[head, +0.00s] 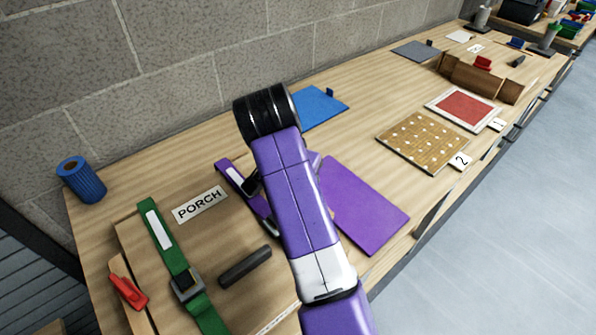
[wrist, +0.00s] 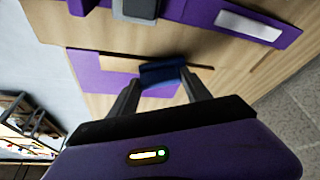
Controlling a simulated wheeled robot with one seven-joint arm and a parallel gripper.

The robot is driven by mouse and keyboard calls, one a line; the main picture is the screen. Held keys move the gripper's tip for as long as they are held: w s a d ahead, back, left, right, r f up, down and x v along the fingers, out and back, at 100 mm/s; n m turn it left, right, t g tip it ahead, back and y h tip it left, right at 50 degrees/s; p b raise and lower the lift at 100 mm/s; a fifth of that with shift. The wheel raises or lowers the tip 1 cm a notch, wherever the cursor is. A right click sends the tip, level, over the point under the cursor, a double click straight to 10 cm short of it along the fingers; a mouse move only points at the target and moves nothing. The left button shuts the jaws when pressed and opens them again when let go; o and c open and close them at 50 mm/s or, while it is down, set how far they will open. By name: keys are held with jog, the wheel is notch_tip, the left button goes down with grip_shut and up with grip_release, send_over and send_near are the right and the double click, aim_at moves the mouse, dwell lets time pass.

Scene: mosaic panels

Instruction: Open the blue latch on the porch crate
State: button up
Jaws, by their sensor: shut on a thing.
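The porch crate (head: 140,240) is a wooden box at the lower left of the head view, with a PORCH label (head: 200,205) on its top. A green strap (head: 160,232) and a purple strap (head: 236,178) cross it. In the wrist view my gripper (wrist: 160,82) is shut on the small dark blue latch (wrist: 162,72) at the crate's edge. My arm hides the latch and my fingers in the head view. I cannot tell how far the latch is turned. A red latch (head: 128,292) sits at the crate's left end.
A dark handle bar (head: 245,266) lies on the crate. A purple mat (head: 368,212) lies right of my arm and a blue mat (head: 320,107) behind it. A blue roll (head: 82,182) stands at the far left. A dotted board (head: 421,142) and red panel (head: 464,108) lie farther right.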

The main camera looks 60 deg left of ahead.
jog(key=shift+r+m+p, duration=0.1)
jog(key=shift+m+p, duration=0.2)
jog(key=shift+m, duration=0.3)
jog(key=shift+w+a+h, duration=0.1)
jog(key=shift+h, duration=0.2)
jog(key=o, duration=1.4)
jog(key=shift+c, duration=0.2)
jog(key=b+v, duration=0.1)
jog(key=v, duration=0.6)
jog(key=shift+s+r, duration=0.2)
jog(key=shift+r, duration=0.1)
